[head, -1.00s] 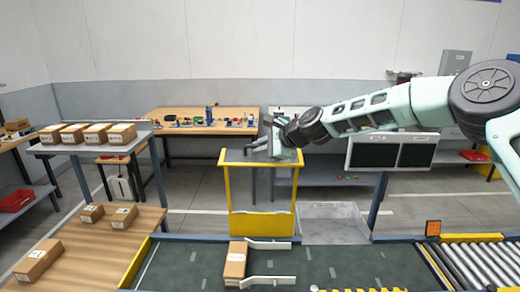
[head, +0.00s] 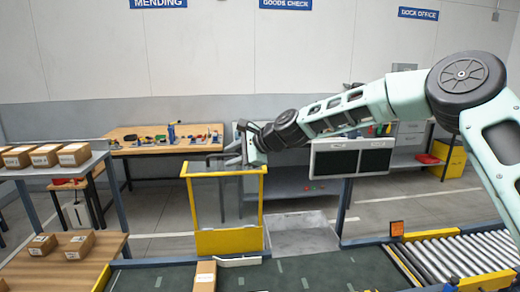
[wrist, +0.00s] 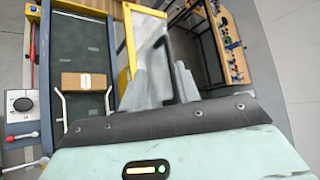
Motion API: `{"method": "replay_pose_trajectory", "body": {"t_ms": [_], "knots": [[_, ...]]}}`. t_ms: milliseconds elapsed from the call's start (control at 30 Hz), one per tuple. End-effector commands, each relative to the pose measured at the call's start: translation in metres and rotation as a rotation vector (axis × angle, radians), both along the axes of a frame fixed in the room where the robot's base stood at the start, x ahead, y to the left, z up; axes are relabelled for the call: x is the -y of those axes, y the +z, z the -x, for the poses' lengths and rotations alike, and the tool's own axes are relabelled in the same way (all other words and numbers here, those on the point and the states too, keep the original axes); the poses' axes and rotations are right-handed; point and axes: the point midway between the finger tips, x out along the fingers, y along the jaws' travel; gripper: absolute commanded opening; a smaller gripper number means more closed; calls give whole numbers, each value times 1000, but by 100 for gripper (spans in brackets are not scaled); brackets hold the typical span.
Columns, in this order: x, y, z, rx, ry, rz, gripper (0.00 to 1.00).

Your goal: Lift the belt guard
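The belt guard, a yellow frame (head: 228,242) with a clear middle, stands upright at the far side of the dark conveyor belt. In the wrist view its yellow side (wrist: 130,42) runs up left of my fingers. My gripper (head: 222,158) is at the guard's top bar, coming from the right, and overlaps it in the head view. In the wrist view my gripper (wrist: 160,86) has its two grey fingers apart, with a gap between them. I cannot tell whether they touch the bar. No grasp on the guard shows.
A carton (head: 205,276) lies on the belt (head: 330,272) beside white guide rails. Rollers (head: 460,258) continue at right. A grey tray-like surface (head: 300,235) is right of the guard. Shelves with cartons (head: 75,153) stand left, and a workbench (head: 165,146) stands behind.

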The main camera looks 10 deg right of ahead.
Motion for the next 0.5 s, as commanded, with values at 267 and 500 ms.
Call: {"method": "replay_pose_trajectory", "body": {"t_ms": [267,500], "knots": [[49,29,35,6,-5,3,33],[78,53,58,5,-4,1,33]]}}
